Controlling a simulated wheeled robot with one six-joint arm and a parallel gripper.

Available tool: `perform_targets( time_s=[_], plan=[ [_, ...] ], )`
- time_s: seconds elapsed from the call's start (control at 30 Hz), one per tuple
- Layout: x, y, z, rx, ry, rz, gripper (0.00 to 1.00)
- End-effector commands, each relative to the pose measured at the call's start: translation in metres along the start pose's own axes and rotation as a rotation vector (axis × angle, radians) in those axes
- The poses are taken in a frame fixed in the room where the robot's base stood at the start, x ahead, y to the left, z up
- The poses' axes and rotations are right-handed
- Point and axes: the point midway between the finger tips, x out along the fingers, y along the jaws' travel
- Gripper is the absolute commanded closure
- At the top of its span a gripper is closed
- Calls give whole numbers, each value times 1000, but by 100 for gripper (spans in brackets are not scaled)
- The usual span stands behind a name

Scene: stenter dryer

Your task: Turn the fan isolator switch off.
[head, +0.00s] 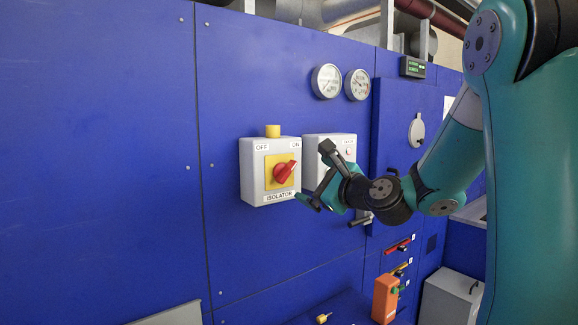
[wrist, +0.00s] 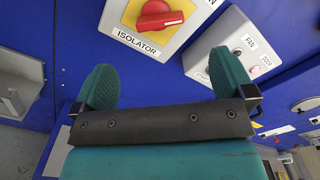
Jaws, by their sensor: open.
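The isolator box (head: 254,187) is light grey with OFF at its upper left, ON at its upper right and ISOLATOR below. Its red rotary knob (head: 285,172) sits on a yellow plate, tilted towards ON. The knob also shows at the top of the wrist view (wrist: 159,16). My gripper (head: 314,176) is in front of the box's right side, to the right of the knob and apart from it. In the wrist view its two green fingers (wrist: 165,88) are spread wide with nothing between them.
Two round gauges (head: 327,81) are above. An orange box (head: 385,298) and several coloured handles are lower right. The blue panel left of the isolator is clear.

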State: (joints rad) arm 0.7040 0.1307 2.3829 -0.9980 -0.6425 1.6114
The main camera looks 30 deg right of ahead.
Motion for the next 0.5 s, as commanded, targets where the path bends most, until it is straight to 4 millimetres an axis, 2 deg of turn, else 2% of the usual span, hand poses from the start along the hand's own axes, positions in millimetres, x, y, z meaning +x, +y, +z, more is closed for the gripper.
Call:
perform_targets(
  time_s=[0.1, 0.3, 0.5],
  plan=[
    [30, -2, 5, 0, -3, 6, 0],
    [72, -2, 4, -1, -1, 5, 0],
    [98, -1, 2, -2, -1, 3, 0]
  ],
)
